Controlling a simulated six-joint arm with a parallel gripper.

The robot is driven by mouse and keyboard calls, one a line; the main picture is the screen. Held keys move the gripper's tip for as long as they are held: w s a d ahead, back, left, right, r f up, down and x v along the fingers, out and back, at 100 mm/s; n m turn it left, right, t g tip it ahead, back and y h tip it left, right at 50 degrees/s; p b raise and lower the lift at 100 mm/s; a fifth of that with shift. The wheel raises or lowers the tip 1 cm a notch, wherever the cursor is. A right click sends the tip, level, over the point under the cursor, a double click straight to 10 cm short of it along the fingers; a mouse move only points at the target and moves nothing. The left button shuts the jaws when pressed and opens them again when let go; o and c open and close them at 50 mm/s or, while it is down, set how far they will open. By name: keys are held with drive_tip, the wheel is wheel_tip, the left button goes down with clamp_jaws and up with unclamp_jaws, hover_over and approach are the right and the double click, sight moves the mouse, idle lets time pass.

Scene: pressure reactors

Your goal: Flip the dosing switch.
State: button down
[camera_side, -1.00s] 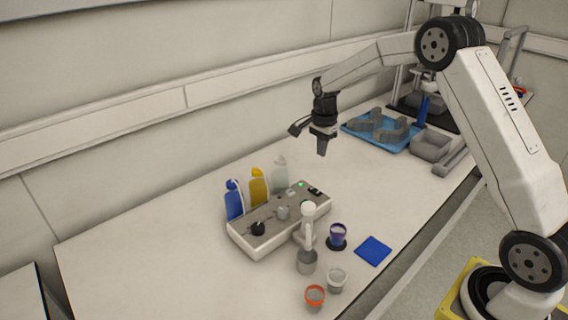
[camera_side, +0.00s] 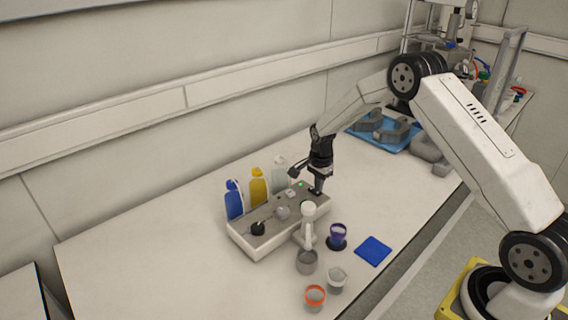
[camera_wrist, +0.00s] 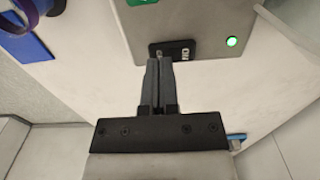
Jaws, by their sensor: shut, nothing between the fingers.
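The dosing device (camera_side: 250,240) is a white box with a grey top panel on the table. Its black dosing switch (camera_wrist: 172,50) sits near the panel's edge in the wrist view, with white lettering beside it. A green light (camera_wrist: 232,42) glows to the right of the switch. My gripper (camera_wrist: 159,62) is shut and empty, with its fingertips at the switch, partly covering it. In the side view my gripper (camera_side: 318,188) points down at the right end of the device. I cannot tell whether the fingertips touch the switch.
Blue (camera_side: 234,200), yellow (camera_side: 258,187) and clear (camera_side: 279,175) bottles stand behind the device. In front are a purple cup (camera_side: 338,234), an orange-rimmed cup (camera_side: 315,297), a grey cup (camera_side: 337,280) and a blue pad (camera_side: 373,251). The left table is clear.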

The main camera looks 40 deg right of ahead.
drive_tip(key=shift+f, duration=0.3)
drive_tip(key=shift+s+f, duration=0.15)
drive_tip(key=shift+f, duration=0.15)
idle(0.4)
drive_tip(key=shift+w+r, duration=0.25)
drive_tip(key=shift+w, duration=0.55)
drive_tip(key=shift+r, duration=0.15)
wheel_tip(320, 180, up, 14)
idle(0.6)
